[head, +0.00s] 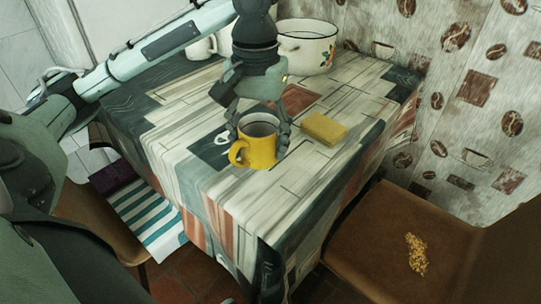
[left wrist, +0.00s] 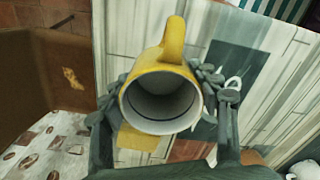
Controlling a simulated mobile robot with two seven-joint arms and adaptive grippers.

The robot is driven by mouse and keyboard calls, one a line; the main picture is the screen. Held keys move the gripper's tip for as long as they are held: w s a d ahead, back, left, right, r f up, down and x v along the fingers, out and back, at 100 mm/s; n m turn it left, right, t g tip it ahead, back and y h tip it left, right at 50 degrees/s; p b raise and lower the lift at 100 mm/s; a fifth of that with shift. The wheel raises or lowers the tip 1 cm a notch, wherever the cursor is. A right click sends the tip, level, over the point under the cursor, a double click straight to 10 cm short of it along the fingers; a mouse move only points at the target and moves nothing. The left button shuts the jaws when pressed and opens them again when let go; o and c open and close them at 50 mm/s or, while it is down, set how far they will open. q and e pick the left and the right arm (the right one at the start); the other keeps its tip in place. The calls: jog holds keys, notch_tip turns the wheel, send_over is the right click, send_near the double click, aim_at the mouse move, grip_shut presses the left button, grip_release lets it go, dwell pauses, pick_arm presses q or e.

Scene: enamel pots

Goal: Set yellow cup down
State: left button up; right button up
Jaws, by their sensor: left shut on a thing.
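The yellow cup (head: 259,146) with a grey-white inside is upright near the front part of the table in the head view, its handle towards the lower left. My left gripper (head: 261,122) comes down from above with its fingers on both sides of the cup, shut on it. In the left wrist view the cup (left wrist: 160,100) sits between the fingers with its open mouth facing the camera and its handle at the top. I cannot tell whether the cup's base touches the tablecloth. My right gripper is not in view.
A yellow sponge (head: 323,128) lies right of the cup. A white enamel pot (head: 306,48) and a white mug (head: 201,47) stand at the back. The patterned tablecloth (head: 240,205) is bare in front. A brown chair (head: 385,235) with crumbs stands at the lower right.

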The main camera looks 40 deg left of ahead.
pick_arm(q)
jog(key=w+f, duration=0.1)
jog(key=w, duration=0.1)
jog(key=shift+w+d+f, duration=0.35)
jog(key=shift+f, duration=2)
jog(key=shift+f, duration=0.1)
jog(key=o, duration=1.3)
jog(key=shift+o, duration=0.2)
notch_tip(320, 180, up, 12)
